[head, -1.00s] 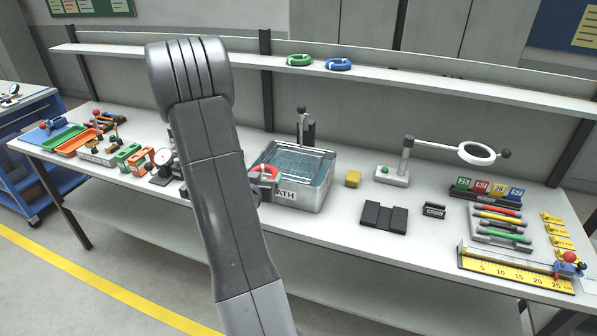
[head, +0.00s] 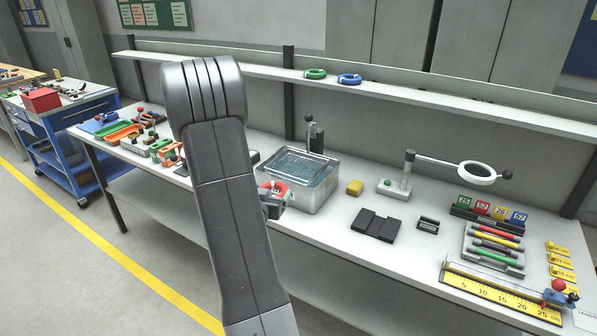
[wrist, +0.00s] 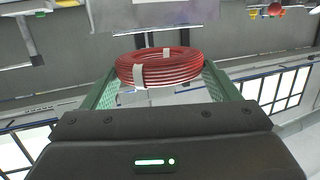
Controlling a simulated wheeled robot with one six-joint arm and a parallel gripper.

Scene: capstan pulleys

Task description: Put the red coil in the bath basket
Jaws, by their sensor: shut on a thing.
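The red coil (head: 272,189), a round bundle with white ties, shows large in the wrist view (wrist: 160,66). My gripper (wrist: 160,85) has its two green fingers shut on opposite sides of the coil. In the head view my gripper (head: 272,200) and the coil overlap the front left of the metal bath (head: 304,203); their exact height and gap from it are unclear. The wire bath basket (head: 305,167) sits inside the bath in bluish liquid, with a dark upright handle (head: 315,135) at its back. No coil is visible inside it.
A green coil (head: 315,73) and a blue coil (head: 349,79) lie on the shelf above. My arm hides part of the bench.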

